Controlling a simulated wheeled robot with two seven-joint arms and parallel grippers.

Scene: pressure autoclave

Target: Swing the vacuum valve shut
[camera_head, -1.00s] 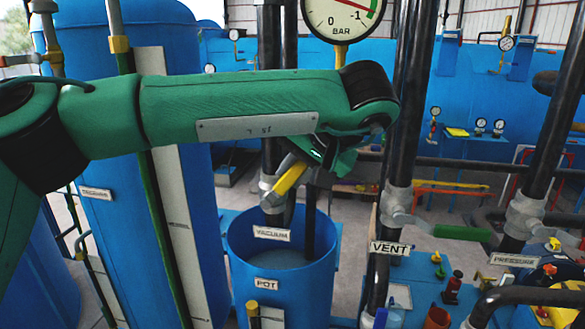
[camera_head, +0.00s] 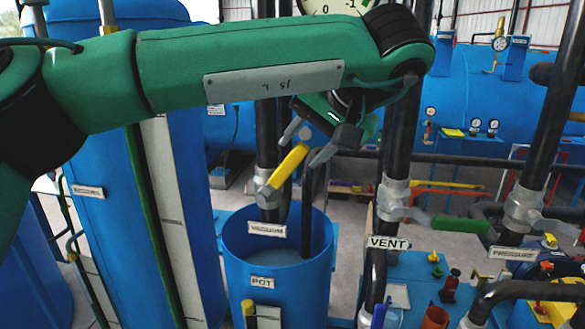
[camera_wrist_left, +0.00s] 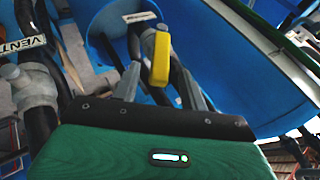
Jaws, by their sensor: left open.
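The vacuum valve (camera_head: 268,196) sits on a black vertical pipe above the blue pot, with a "VACUUM" label (camera_head: 267,228) below it. Its yellow handle (camera_head: 290,166) slants up and to the right from the grey valve body. It also shows upright in the left wrist view (camera_wrist_left: 161,58). My left gripper (camera_head: 307,144) is open at the handle's upper end. In the left wrist view, its fingers (camera_wrist_left: 161,88) stand apart on either side of the handle's near end. I cannot tell whether they touch it. My right gripper is not in view.
The vent valve (camera_head: 394,198) with a green handle (camera_head: 460,224) and the pressure valve (camera_head: 522,210) stand on black pipes to the right. The open blue pot (camera_head: 290,285) is below. A tall blue tank (camera_head: 165,130) stands left. A gauge (camera_head: 335,6) is above my arm.

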